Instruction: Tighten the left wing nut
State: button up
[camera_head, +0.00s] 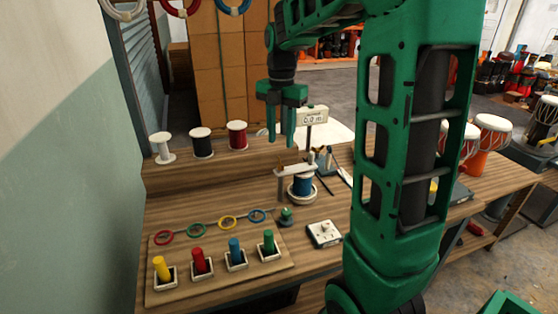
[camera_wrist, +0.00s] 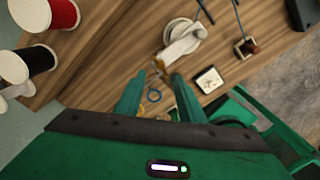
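My gripper (camera_head: 281,142) hangs above the back of the wooden workbench, fingers pointing down, with a gap between them. The wrist view also shows its two green fingers (camera_wrist: 157,78) apart, with nothing held between them. A blue spool (camera_head: 302,186) sits on a round white base under a pale bracket (camera_head: 296,170), below and slightly right of my gripper; the bracket shows in the wrist view (camera_wrist: 184,42) beyond the fingertips. A small white square plate (camera_head: 323,233) with tiny fittings lies nearer the front; it also shows in the wrist view (camera_wrist: 209,80). I cannot make out a wing nut.
White, black and red spools (camera_head: 237,135) stand on the raised back ledge. Coloured rings (camera_head: 227,223) and several coloured pegs in square holders (camera_head: 235,252) are at the front left. A small display (camera_head: 312,116) stands behind the bracket. Drums (camera_head: 491,135) stand at the right.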

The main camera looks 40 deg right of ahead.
notch_tip(320, 180, down, 8)
jog(key=shift+f, duration=0.15)
jog(key=shift+c, duration=0.4)
